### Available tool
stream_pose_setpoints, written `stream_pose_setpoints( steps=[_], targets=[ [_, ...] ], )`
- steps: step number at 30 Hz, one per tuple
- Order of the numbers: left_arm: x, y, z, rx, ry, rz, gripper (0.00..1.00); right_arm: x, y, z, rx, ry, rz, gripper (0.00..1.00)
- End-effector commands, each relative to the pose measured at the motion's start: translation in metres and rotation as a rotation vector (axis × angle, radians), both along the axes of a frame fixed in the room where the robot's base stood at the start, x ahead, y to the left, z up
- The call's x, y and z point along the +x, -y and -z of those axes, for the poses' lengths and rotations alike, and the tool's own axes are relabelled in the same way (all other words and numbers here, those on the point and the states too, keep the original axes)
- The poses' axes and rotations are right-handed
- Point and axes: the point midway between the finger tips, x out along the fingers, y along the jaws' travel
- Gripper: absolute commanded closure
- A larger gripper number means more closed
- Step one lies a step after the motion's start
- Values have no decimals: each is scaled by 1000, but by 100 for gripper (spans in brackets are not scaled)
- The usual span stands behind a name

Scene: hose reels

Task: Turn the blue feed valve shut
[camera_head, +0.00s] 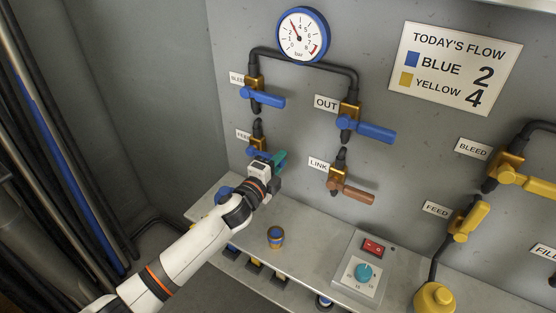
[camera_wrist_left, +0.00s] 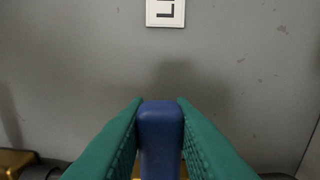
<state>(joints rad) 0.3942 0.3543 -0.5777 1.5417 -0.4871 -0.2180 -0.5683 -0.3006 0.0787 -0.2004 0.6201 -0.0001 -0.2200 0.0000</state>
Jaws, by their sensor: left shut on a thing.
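The blue feed valve has a brass body (camera_head: 258,144) on the black pipe beside the FEED label, below the left BLEED valve. Its blue handle (camera_head: 254,152) points toward the right and is partly hidden by my gripper. My left gripper (camera_head: 279,159) has teal fingers at this handle. In the left wrist view, the two green fingers (camera_wrist_left: 160,125) press on both sides of the blue handle (camera_wrist_left: 160,140), whose end shows between them. My right gripper is in neither view.
Nearby are the blue BLEED lever (camera_head: 266,98), the blue OUT lever (camera_head: 372,131) and the brown LINK lever (camera_head: 356,195). A pressure gauge (camera_head: 302,35) is above. A ledge (camera_head: 310,251) below carries a small blue-and-brass part (camera_head: 275,237) and a switch box (camera_head: 361,269).

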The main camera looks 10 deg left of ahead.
Motion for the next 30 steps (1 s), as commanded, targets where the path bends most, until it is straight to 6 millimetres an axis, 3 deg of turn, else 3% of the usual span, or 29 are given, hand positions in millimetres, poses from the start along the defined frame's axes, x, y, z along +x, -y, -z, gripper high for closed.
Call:
stream_pose_setpoints(
  steps=[18,19,22,30],
  targets=[
    [-1,0,6,42,10,0,100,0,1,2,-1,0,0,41],
    [-1,0,6,42,10,0,75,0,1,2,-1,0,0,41],
    [-1,0,6,41,11,0,59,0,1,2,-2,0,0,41],
    [0,0,5,38,12,0,56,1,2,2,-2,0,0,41]
  ],
)
